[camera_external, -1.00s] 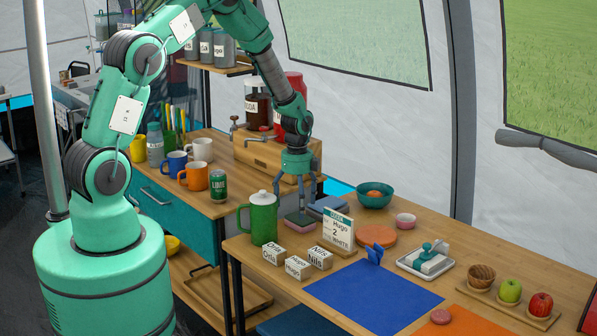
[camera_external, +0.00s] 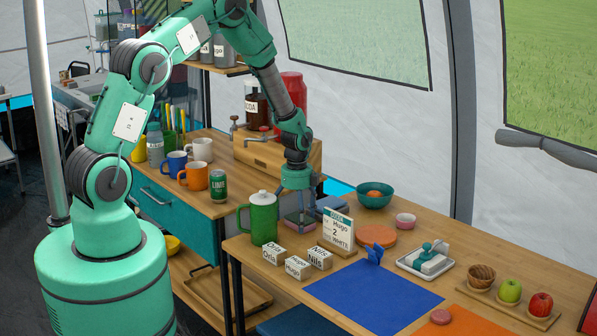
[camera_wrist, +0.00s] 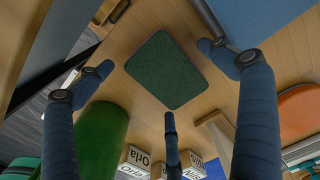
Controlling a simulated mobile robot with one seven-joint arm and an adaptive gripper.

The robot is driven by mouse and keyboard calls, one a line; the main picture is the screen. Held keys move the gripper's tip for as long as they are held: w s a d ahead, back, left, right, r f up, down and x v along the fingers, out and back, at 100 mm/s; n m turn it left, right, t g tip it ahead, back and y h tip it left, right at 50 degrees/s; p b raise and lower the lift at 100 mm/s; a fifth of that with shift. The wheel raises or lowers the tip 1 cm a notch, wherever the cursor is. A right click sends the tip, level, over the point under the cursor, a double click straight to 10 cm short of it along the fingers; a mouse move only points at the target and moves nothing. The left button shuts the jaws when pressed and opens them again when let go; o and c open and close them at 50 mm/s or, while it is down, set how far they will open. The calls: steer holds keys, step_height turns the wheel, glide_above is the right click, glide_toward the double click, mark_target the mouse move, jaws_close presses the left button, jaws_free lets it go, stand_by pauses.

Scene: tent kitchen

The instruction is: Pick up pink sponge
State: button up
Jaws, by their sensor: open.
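The pink sponge (camera_external: 291,219) lies flat on the wooden table beside the green pitcher (camera_external: 263,218), partly hidden by my gripper. My gripper (camera_external: 302,218) points down over the sponge. In the wrist view its dark blue fingers are spread apart around the sponge, one on the left, one on the right and one below it in the picture. They are open and hold nothing. Whether any fingertip touches the table cannot be told.
The pitcher stands close on the left. A calendar stand (camera_external: 337,231) and a blue box-like thing (camera_external: 331,204) are close on the right. White name blocks (camera_external: 298,268) sit in front.

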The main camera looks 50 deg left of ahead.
mark_target(297, 219)
steer(key=c, duration=0.8)
steer(key=shift+c, duration=0.2)
step_height(297, 219, up, 10)
steer(key=p, duration=0.2)
stand_by(0.6)
